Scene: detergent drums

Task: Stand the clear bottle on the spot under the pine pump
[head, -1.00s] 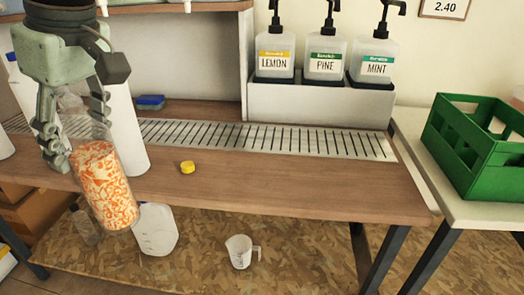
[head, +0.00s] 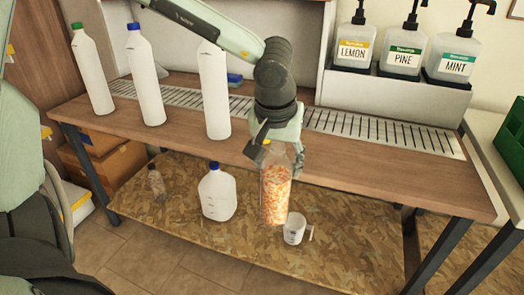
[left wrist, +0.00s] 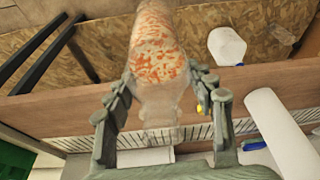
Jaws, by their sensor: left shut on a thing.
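The clear bottle (head: 275,192), with an orange and white pattern on its body, hangs close to upright in front of the bench's front edge. My left gripper (head: 278,150) is shut around its upper part. The left wrist view shows the bottle (left wrist: 158,45) between the two fingers of the left gripper (left wrist: 160,82). The pine pump (head: 403,55) stands on the raised shelf between the lemon and mint pumps, to the right of and behind the bottle. The slotted drip grate (head: 385,135) runs along the bench below it. My right gripper is not in view.
Several white bottles (head: 214,95) stand on the bench at left. A white jug (head: 217,193) and a measuring cup (head: 294,229) are on the lower board. The bench front (head: 400,175) at right is clear. A green crate (head: 512,140) is far right.

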